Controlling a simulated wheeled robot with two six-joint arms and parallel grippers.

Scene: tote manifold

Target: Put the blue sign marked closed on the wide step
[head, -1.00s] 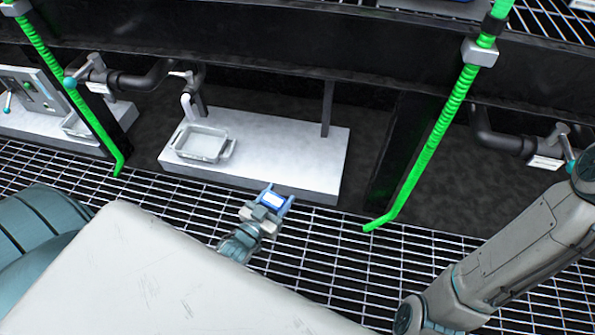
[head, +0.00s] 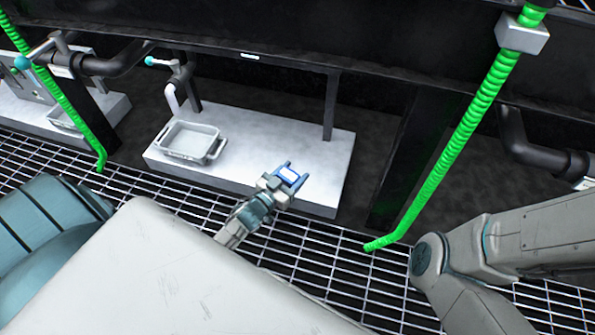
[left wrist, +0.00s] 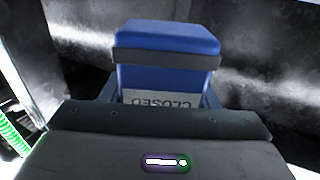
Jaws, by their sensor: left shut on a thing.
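The blue sign (left wrist: 165,45) fills the middle of the left wrist view, with the word CLOSED on its white panel, upside down there. In the head view the sign (head: 289,175) is small, between the fingers of my left gripper (head: 286,177). That gripper is shut on the sign, over the front part of the wide step (head: 262,140), a pale grey slab. I cannot tell whether the sign touches the step. My right arm shows at the right, but its gripper is out of view.
A light grey tote (head: 190,142) stands on the step's left part, under a pipe with a tap (head: 170,75). A black post (head: 330,105) rises at the step's right back. Green hoses (head: 455,150) hang at both sides. Grating (head: 300,235) lies in front.

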